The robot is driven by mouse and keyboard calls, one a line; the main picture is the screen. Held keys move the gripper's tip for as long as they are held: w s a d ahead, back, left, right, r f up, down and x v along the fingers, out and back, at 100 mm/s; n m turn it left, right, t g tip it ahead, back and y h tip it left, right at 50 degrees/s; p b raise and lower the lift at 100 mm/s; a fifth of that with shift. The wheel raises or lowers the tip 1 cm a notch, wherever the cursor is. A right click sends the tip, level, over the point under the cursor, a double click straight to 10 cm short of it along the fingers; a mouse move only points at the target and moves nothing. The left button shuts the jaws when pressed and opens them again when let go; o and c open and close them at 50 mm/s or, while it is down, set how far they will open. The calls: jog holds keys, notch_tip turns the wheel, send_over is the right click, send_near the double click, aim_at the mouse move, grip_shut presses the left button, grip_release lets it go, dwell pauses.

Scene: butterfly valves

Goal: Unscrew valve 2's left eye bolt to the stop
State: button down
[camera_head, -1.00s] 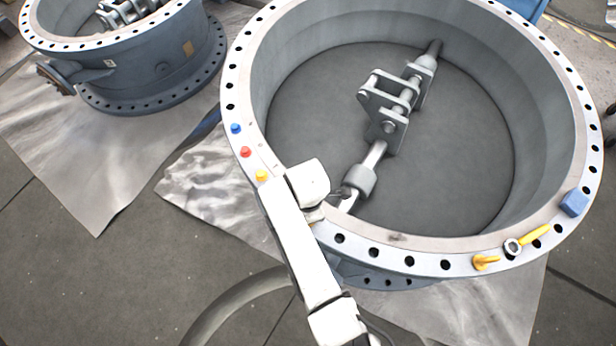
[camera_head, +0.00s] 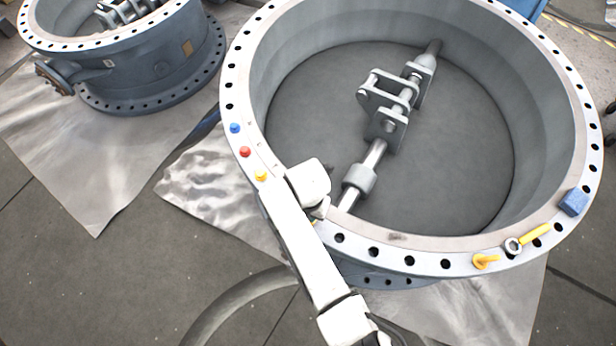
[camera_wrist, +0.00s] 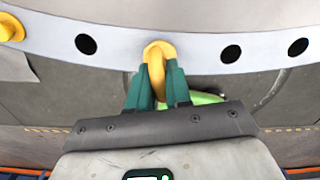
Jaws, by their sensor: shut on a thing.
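In the wrist view, the yellow eye bolt (camera_wrist: 157,62) stands at the pale flange rim (camera_wrist: 120,45) between dark holes. My gripper (camera_wrist: 158,88) is shut on its ring, with one green finger on each side. The bolt's threads are hidden. In the head view, my arm covers nearly all of this bolt and my gripper's fingers, at the front left of the near valve's flange (camera_head: 405,254). A second yellow eye bolt (camera_head: 486,261) stands on the front right of the same flange.
Blue, red and yellow knobs (camera_head: 245,152) sit on the flange left of my arm. A yellow-handled tool (camera_head: 527,239) and a blue block (camera_head: 573,202) lie on its right. A shaft with brackets (camera_head: 392,105) spans the bore. Another valve (camera_head: 150,65) stands at back left.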

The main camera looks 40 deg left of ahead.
jog(key=shift+w+n, duration=0.1)
jog(key=shift+n, duration=0.5)
jog(key=c, duration=1.1)
grip_release()
jog(key=shift+r, duration=0.15)
notch_tip(320, 180, up, 10)
jog(key=shift+r, duration=0.25)
jog(key=shift+d, duration=0.1)
